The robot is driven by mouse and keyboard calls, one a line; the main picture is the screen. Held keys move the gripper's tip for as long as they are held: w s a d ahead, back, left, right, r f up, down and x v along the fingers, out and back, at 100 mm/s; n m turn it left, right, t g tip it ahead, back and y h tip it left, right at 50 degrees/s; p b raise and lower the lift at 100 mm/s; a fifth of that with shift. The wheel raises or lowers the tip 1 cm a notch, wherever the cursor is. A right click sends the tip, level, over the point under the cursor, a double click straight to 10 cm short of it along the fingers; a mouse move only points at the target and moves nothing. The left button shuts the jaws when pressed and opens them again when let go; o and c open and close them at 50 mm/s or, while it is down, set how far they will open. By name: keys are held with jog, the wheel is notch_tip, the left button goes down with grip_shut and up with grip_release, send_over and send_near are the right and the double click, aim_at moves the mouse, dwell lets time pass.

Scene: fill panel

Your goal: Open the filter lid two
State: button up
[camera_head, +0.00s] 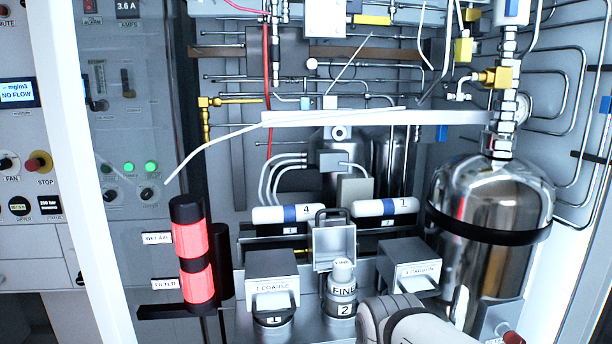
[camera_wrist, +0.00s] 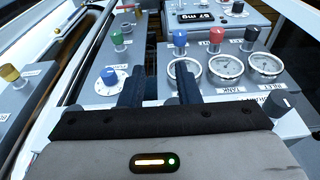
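The lid of filter two (camera_head: 334,243) is a grey metal box shape with a dark handle at its top, in the middle of the head view. It stands raised behind the filter two canister (camera_head: 342,290), labelled FINE and 2, whose top is exposed. The coarse lid (camera_head: 271,277) on the left and the carbon lid (camera_head: 410,263) on the right sit lower. My gripper (camera_wrist: 160,88) shows two dark fingers apart with nothing between them, above a gauge panel in the wrist view. The fingers are not visible in the head view.
My arm shows at the lower right in the head view, close to filter two. A red-and-black cylinder (camera_head: 192,250) stands left, and a large steel tank (camera_head: 490,230) right. In the wrist view, gauges (camera_wrist: 226,68) and coloured knobs (camera_wrist: 180,38) lie beyond the fingers.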

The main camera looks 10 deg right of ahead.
jog(key=w+r+m+p, duration=0.1)
jog(key=w+r+m, duration=0.1)
jog(key=w+r, duration=0.3)
jog(key=w+r+m+g+p, duration=0.1)
jog(key=w+r+m, duration=0.2)
jog(key=r, duration=0.5)
jog(key=w+r+m+p, duration=0.1)
jog(key=w+r+m, duration=0.1)
jog(key=w+r, duration=0.4)
jog(key=shift+w+d+r+m+p, duration=0.25)
jog(key=shift+w+r+m+p, duration=0.05)
jog(key=shift+m, duration=0.1)
jog(key=w+r+m, duration=0.3)
jog(key=w+r+m+g, duration=0.1)
jog(key=w+r+m, duration=0.2)
jog(key=r, duration=0.1)
jog(key=w+r+m, duration=0.3)
jog(key=w+r, duration=0.1)
jog(key=shift+w+d+r+g, duration=0.1)
jog(key=shift+d+r+g, duration=0.1)
jog(key=shift+d+g, duration=0.15)
jog(key=shift+w+d+r+m, duration=0.1)
jog(key=shift+w+r+m, duration=0.15)
jog(key=shift+r+m, duration=0.25)
jog(key=shift+f+b, duration=0.55)
jog(key=shift+f, duration=3.3)
grip_shut()
